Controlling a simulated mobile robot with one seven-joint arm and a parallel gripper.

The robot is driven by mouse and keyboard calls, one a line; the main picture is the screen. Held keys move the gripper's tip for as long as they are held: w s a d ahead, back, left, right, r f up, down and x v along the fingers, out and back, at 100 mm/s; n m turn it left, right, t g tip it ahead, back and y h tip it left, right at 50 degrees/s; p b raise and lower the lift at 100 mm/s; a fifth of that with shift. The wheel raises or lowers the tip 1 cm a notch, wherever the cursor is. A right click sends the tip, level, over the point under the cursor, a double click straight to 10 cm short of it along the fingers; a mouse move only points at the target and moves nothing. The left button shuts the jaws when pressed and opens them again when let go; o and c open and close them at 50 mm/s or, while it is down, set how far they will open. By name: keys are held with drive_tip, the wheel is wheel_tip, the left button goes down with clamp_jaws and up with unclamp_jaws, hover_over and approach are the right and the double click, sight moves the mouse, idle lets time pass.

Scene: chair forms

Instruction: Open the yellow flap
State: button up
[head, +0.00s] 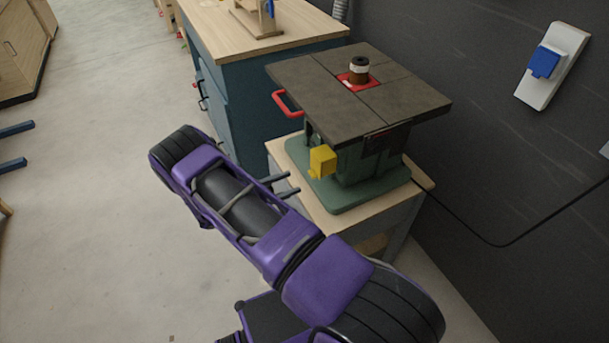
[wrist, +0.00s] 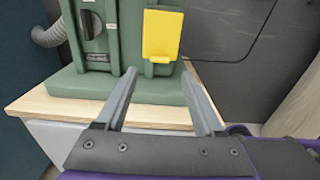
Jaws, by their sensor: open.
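The yellow flap (head: 323,161) is on the front of a green machine (head: 345,195) with a dark flat top. In the wrist view the yellow flap (wrist: 162,36) hangs upright, its face towards me, with a small tab at its lower edge. It looks closed; what is behind it is hidden. My gripper (head: 296,183) is open and empty, just in front of the machine and a little below and left of the flap in the head view. In the wrist view my gripper (wrist: 159,72) has its fingertips spread to either side below the flap, with no visible contact.
The machine stands on a wooden-topped stand (head: 418,182). A dark knob (wrist: 87,25) is left of the flap.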

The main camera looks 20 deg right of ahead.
drive_tip(key=d, duration=0.6)
drive_tip(key=shift+w, duration=0.15)
clamp_jaws()
idle(1.2)
